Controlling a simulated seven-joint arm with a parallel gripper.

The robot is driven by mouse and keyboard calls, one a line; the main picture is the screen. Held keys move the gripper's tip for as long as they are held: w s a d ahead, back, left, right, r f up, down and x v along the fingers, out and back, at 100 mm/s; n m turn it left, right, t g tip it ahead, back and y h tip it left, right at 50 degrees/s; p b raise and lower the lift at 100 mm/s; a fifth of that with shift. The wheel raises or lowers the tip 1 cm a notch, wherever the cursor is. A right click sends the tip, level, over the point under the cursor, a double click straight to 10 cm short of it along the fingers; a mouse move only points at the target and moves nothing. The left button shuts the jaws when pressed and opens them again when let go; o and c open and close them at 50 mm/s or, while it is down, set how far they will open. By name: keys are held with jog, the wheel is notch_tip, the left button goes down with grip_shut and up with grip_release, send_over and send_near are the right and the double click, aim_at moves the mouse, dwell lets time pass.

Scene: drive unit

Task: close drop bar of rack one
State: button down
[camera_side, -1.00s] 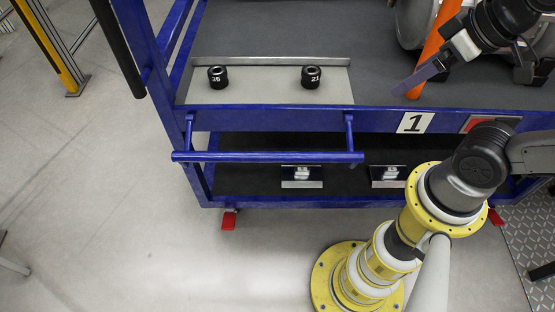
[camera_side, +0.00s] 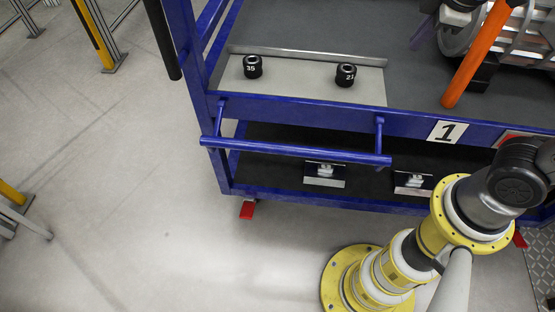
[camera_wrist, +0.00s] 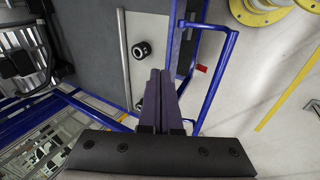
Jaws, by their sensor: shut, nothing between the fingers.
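Rack one is a blue-framed cart with a white "1" label (camera_side: 447,132) on its front rail. Its drop bar (camera_side: 296,150) is a blue tube on two short arms, standing out in front of the rail, low and away from it. In the wrist view the drop bar (camera_wrist: 216,88) shows as a blue frame to the right of my gripper (camera_wrist: 161,74). My gripper's two dark purple fingers are together and empty. In the side view part of my gripper (camera_side: 420,32) shows at the top right, above the grey shelf; it is apart from the bar there.
Two black round parts, marked 35 (camera_side: 253,67) and 21 (camera_side: 345,75), stand on the light panel (camera_side: 300,88) of the shelf. An orange bar (camera_side: 478,52) slants beside a metal drive unit (camera_side: 520,45). Floor in front of the bar is clear.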

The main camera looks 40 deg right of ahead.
jog(key=w+a+f+n+h, duration=0.1)
jog(key=w+a+f+n, duration=0.5)
jog(key=a, duration=0.3)
jog(key=w+a+f+n+h, duration=0.1)
jog(key=w+a+f+n, duration=0.45)
jog(key=a, duration=0.35)
jog(key=s+a+f+n+t+h, duration=0.1)
jog(key=s+a+f+n, duration=0.25)
jog(key=a+f, duration=0.3)
jog(key=s+a+f+n+t, duration=0.1)
jog(key=s+a+f+n, duration=0.25)
jog(key=a+f, duration=0.35)
jog(key=s+d+x, duration=0.1)
jog(key=x, duration=1)
jog(key=shift+w+d+r, duration=0.15)
jog(key=shift+r, duration=0.45)
jog(key=shift+w+d+r, duration=0.15)
jog(key=shift+d+r, duration=0.05)
jog(key=shift+r, duration=0.4)
jog(key=shift+w+d+r, duration=0.15)
jog(key=shift+r, duration=0.4)
jog(key=shift+r, duration=0.1)
jog(key=shift+r+g+y, duration=0.3)
jog(key=shift+r+g, duration=0.1)
jog(key=shift+r, duration=0.1)
